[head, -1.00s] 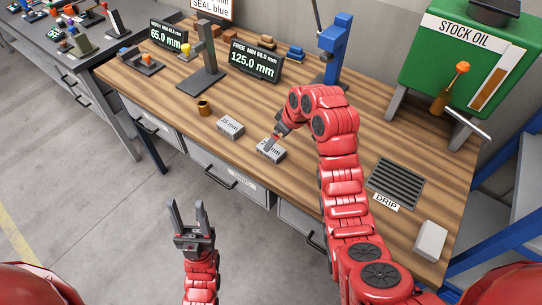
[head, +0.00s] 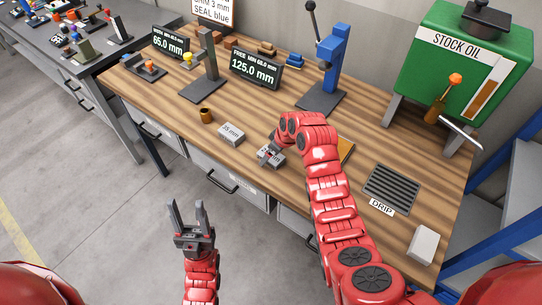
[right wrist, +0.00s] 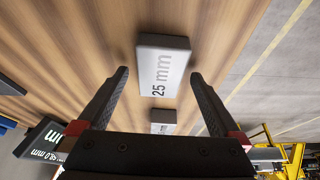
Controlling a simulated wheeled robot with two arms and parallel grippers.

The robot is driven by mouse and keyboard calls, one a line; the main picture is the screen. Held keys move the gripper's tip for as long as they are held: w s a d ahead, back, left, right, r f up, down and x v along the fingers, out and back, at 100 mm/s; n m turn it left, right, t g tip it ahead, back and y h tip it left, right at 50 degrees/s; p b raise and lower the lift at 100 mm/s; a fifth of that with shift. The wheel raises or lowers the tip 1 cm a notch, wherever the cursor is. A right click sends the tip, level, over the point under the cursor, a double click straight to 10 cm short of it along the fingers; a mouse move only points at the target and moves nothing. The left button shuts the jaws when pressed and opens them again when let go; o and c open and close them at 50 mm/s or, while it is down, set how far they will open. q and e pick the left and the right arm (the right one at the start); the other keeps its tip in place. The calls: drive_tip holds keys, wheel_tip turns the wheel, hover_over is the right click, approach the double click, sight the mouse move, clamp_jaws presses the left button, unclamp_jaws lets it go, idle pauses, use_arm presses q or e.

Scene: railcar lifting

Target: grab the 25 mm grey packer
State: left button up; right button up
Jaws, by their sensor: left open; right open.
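The 25 mm grey packer (right wrist: 163,70) is a grey block with a white top on the wooden bench. In the head view it (head: 277,159) is partly hidden by my right gripper (head: 268,150). In the right wrist view my right gripper (right wrist: 159,74) is open, with one fingertip on each side of the packer and a gap to both sides. I cannot tell how far down the fingertips reach. My left gripper (head: 188,215) is open and empty, in front of the bench over the floor.
A 35 mm packer (head: 231,134) lies left of the 25 mm one, with a brass-coloured cup (head: 206,115) behind it. A blue press (head: 328,70) stands behind. A drip grate (head: 391,188) and a pale block (head: 423,244) lie to the right.

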drive_tip(key=shift+f+b, duration=0.25)
drive_tip(key=shift+b, duration=0.3)
idle(0.4)
drive_tip(key=c, duration=1.5)
